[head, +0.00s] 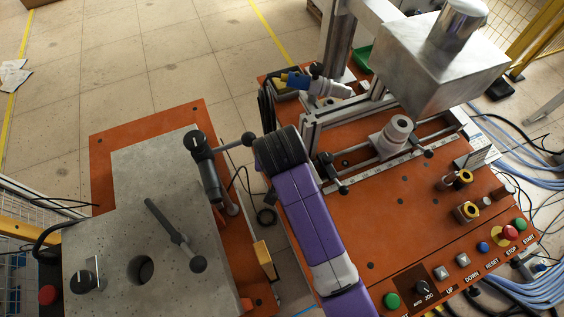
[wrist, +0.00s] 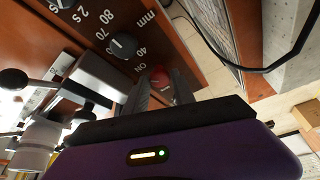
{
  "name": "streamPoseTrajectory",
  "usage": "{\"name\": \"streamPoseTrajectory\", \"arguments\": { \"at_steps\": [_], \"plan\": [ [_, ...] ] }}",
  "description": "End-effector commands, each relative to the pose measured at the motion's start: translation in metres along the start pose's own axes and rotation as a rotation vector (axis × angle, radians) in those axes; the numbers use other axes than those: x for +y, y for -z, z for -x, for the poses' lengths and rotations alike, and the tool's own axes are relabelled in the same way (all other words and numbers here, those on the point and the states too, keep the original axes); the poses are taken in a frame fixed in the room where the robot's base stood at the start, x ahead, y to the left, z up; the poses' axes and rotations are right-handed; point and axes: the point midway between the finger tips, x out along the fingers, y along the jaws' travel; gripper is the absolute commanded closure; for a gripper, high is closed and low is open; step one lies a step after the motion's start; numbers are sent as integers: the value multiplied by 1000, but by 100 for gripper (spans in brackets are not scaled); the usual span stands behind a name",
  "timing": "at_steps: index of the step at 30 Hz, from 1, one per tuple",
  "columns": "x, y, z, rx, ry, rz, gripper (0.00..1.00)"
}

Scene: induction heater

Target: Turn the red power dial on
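The red power dial (wrist: 160,76) shows in the wrist view on a reddish-brown panel, near an "ON" label. My gripper (wrist: 162,88) points at the panel. Its two grey fingers stand apart, one on each side of the red dial in the picture. I cannot tell whether they touch it. The fingers cover part of the dial. In the head view my purple arm reaches up the middle, and its gripper and the red dial are hidden.
A black dial (wrist: 122,46) sits beside the red dial. The head view shows an orange machine table (head: 390,220) with a red stop button (head: 510,232) and, left, a grey plate (head: 130,200) with black handles. A dark cable (wrist: 290,50) runs nearby.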

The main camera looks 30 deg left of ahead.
Motion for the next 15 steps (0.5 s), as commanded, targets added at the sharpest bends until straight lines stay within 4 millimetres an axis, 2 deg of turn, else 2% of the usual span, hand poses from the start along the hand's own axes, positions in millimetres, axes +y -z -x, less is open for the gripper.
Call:
{"name": "streamPoseTrajectory", "arguments": {
  "at_steps": [1,2,3,11,15],
  "plan": [
    [0,0,0,1,0,0,57],
    [0,0,0,1,0,0,52],
    [0,0,0,1,0,0,50],
    [0,0,0,0,0,1,50],
    [0,1,8,3,1,1,50]
  ]
}}
